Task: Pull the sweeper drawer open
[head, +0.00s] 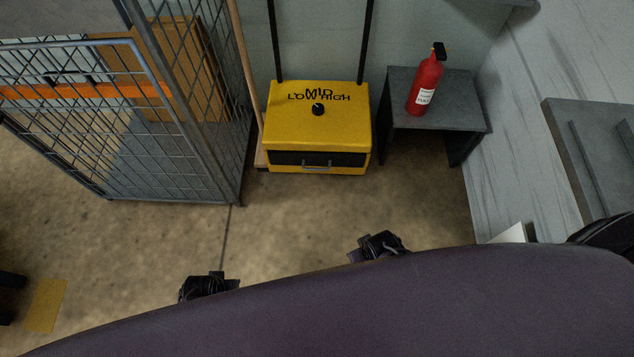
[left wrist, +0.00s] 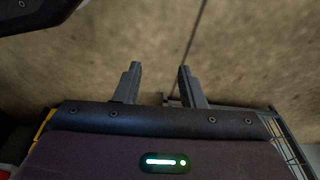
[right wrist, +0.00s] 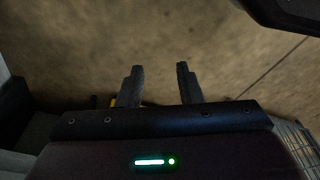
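The yellow sweeper (head: 320,120) stands on the floor against the back wall, with a dial and speed lettering on top. Its dark drawer front (head: 345,160) is low on the near face and looks shut. A grey handle (head: 317,164) is on the drawer front. My left gripper (head: 216,278) and right gripper (head: 358,251) are well short of the sweeper, near the bottom of the head view and partly hidden by my body. In the left wrist view the left fingers (left wrist: 158,85) are apart and empty. In the right wrist view the right fingers (right wrist: 160,85) are apart and empty.
A wire cage cart (head: 150,150) stands left of the sweeper, with a wooden pole (head: 243,60) between them. A small grey table (head: 440,110) with a red fire extinguisher (head: 426,85) is on the right. The floor (head: 300,215) before the sweeper is clear.

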